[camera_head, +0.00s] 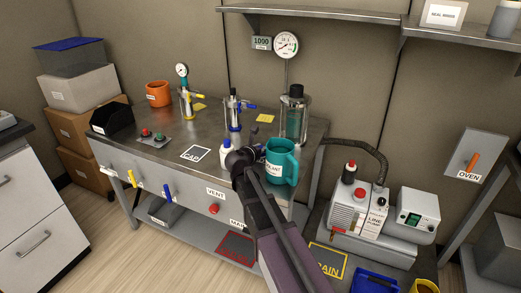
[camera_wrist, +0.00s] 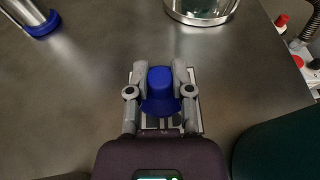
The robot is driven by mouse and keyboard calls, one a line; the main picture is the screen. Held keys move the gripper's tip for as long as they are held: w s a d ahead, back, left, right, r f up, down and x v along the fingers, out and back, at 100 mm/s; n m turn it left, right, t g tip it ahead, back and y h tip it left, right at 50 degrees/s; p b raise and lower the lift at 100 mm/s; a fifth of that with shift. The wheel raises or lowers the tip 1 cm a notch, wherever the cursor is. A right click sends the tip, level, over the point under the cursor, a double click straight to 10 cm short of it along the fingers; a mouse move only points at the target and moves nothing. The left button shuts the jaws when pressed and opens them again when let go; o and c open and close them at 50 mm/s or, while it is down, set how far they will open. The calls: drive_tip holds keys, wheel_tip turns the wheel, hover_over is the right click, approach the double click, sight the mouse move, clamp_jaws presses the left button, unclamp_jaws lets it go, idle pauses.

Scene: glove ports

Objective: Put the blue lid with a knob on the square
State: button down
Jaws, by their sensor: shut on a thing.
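The blue lid with a knob (camera_wrist: 160,102) is between the two fingers of my gripper (camera_wrist: 160,92) in the wrist view, and the gripper is shut on it. A light-bordered square with dark printed marks (camera_wrist: 151,122) shows on the bench right under the lid, partly covered by the lid and fingers. I cannot tell whether the lid touches it. In the head view my gripper (camera_head: 247,155) is low over the bench, left of the teal mug, and my arm hides most of the lid and that square. Another white-outlined square marked CAP (camera_head: 195,153) lies bare to the left.
The teal mug (camera_head: 282,163) stands close on the right, also in the wrist view (camera_wrist: 280,145). A white bottle (camera_head: 226,152) stands close on the left. A glass cylinder (camera_head: 294,122) and a blue-collared metal post (camera_head: 234,117) stand behind.

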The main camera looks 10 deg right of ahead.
drive_tip(key=shift+f, duration=0.1)
drive_tip(key=c, duration=0.5)
unclamp_jaws()
drive_tip(key=shift+s+a+r, duration=0.2)
drive_tip(key=shift+s+r, duration=0.05)
drive_tip(key=p+v, duration=0.3)
drive_tip(key=v, duration=0.8)
drive_tip(key=shift+s+a, duration=0.1)
drive_tip(key=shift+s, duration=0.05)
